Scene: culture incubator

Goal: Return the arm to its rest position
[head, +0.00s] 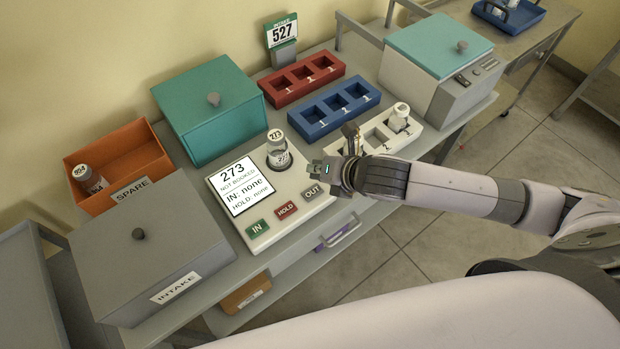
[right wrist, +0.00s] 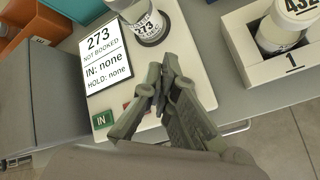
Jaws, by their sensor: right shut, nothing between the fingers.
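My right gripper (head: 345,150) reaches in from the right in the head view, above the gap between the booking panel (head: 247,229) and the white rack (head: 374,139). In the right wrist view its fingers (right wrist: 160,85) are shut and empty over the panel's near edge. The panel's screen (head: 240,187) reads 273, NOT BOOKED, IN: none, HOLD: none. A bottle labelled 273 (head: 278,150) stands upright at the panel's back; the gripper is apart from it. My left gripper is not in view.
Another bottle (head: 399,117) stands in the white rack. Red (head: 301,80) and blue (head: 334,108) racks are empty. An orange SPARE bin (head: 137,152) holds a lying bottle (head: 90,179). Teal (head: 208,110) and grey INTAKE (head: 145,250) boxes stand left; a teal-lidded machine (head: 439,65) stands right. Floor lies open at right.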

